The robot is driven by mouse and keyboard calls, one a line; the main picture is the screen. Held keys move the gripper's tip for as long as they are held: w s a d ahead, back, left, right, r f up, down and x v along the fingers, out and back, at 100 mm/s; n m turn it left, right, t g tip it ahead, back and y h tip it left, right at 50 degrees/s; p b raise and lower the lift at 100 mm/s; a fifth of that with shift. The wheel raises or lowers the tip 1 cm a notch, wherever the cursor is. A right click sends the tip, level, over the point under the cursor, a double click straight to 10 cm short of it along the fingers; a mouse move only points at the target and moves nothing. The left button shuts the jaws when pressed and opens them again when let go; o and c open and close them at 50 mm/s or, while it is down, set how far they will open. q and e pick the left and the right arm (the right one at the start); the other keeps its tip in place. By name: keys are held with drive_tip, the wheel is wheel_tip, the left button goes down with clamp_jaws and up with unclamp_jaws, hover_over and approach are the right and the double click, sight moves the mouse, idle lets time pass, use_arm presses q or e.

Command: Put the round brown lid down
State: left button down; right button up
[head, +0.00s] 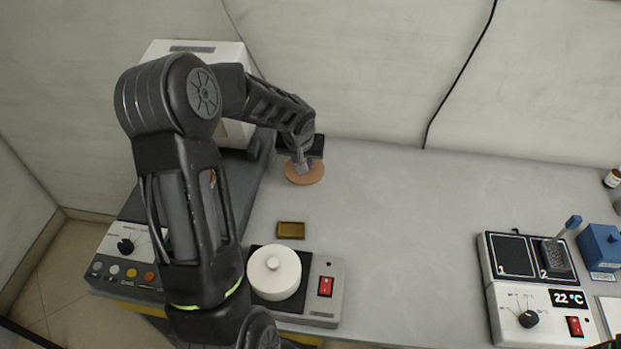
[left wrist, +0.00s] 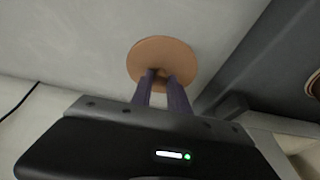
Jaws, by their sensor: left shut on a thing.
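The round brown lid (head: 304,172) is at the back of the grey table, just right of the machine on the left. My left gripper (head: 302,168) is above it, pointing down, with its fingers shut on the lid's middle. The lid also shows in the left wrist view (left wrist: 162,62), with both fingertips (left wrist: 161,78) close together at its centre. The lid looks flat and level. I cannot tell whether its underside touches the table.
A small brown tray (head: 291,230) and a white lidded pot (head: 274,272) on a heater with a red switch (head: 326,286) stand nearer. A two-plate unit (head: 530,257) and a blue box (head: 601,247) are at right. The table's middle is clear.

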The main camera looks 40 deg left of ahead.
sight(304, 175)
use_arm(q)
drive_tip(key=shift+f, duration=0.9)
drive_tip(key=shift+r, duration=0.1)
use_arm(e)
drive_tip(key=shift+w+f, duration=0.1)
drive_tip(key=shift+f, duration=0.35)
